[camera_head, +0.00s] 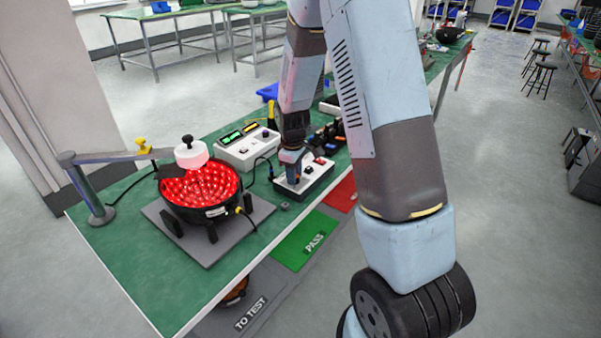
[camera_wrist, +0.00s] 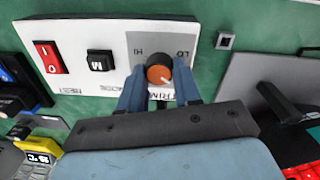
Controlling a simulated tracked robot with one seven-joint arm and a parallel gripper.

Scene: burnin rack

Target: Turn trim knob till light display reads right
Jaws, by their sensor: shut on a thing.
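The trim knob (camera_wrist: 159,70) is black with an orange face and a pale pointer mark. It sits on a grey panel marked HI and LO on a white control box (camera_wrist: 95,32). My gripper (camera_wrist: 159,88) is shut on the knob, one blue finger on each side. In the head view my gripper (camera_head: 290,165) is over the control box (camera_head: 317,180) and hides the knob. A round lamp (camera_head: 200,192) with many lit red lights stands on a grey plate. A white box with lit green displays (camera_head: 240,135) stands behind; its readings are too small to read.
A red switch (camera_wrist: 50,57) and a black button (camera_wrist: 100,61) sit beside the knob panel. A post with a side arm (camera_head: 90,190) holds a white piece (camera_head: 191,153) over the lamp. Green PASS (camera_head: 305,242) and grey TO TEST (camera_head: 247,312) areas lie at the front.

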